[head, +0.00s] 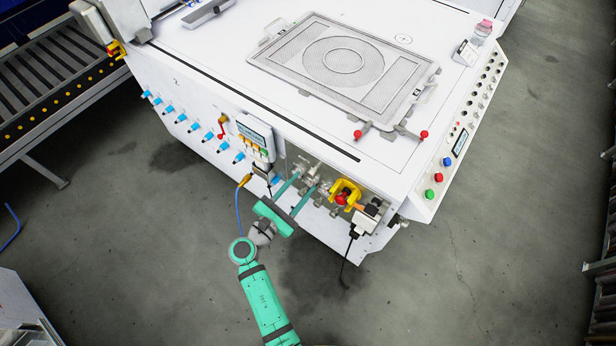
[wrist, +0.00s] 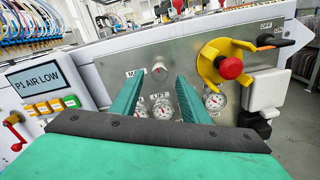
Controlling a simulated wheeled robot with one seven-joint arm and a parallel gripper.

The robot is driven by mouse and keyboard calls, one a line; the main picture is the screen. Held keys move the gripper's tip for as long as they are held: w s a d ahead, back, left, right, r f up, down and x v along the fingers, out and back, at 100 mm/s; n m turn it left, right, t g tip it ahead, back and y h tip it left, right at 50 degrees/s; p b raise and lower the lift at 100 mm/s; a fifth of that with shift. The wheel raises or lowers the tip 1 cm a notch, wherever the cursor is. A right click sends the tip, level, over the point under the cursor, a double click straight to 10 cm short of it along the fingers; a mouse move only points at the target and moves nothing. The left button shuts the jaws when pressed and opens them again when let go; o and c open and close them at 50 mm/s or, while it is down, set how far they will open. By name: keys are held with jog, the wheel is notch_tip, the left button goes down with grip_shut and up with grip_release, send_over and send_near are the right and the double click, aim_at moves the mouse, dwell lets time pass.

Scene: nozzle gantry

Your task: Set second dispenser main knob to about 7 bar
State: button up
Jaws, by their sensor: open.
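A metal panel (wrist: 185,55) on the machine's front carries several round gauges and fittings. A small round silver piece (wrist: 158,71), beside a partly hidden label starting with M, shows between my fingertips in the wrist view; I cannot tell whether it is the main knob or a gauge. Below it is a gauge (wrist: 163,109) under a LIFT label. Another gauge (wrist: 215,101) sits right of my right finger. My gripper (wrist: 161,78) is open, its two teal fingers pointing at the panel. In the head view my gripper (head: 306,180) reaches the panel fittings; contact is unclear. Pressure readings are too small to read.
A yellow guard with a red button (wrist: 231,68) sticks out right of my fingers. A black-handled OFF/ON switch (wrist: 275,41) and a white box (wrist: 268,90) are further right. A display reading P1 AIR LOW (wrist: 37,80) is left. A blue cable (head: 238,205) hangs left of my gripper.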

aim_at(309, 176)
jog(key=shift+x, duration=2.05)
grip_shut()
jog(key=shift+m, duration=0.4)
jog(key=m, duration=1.2)
jog(key=shift+m, duration=0.4)
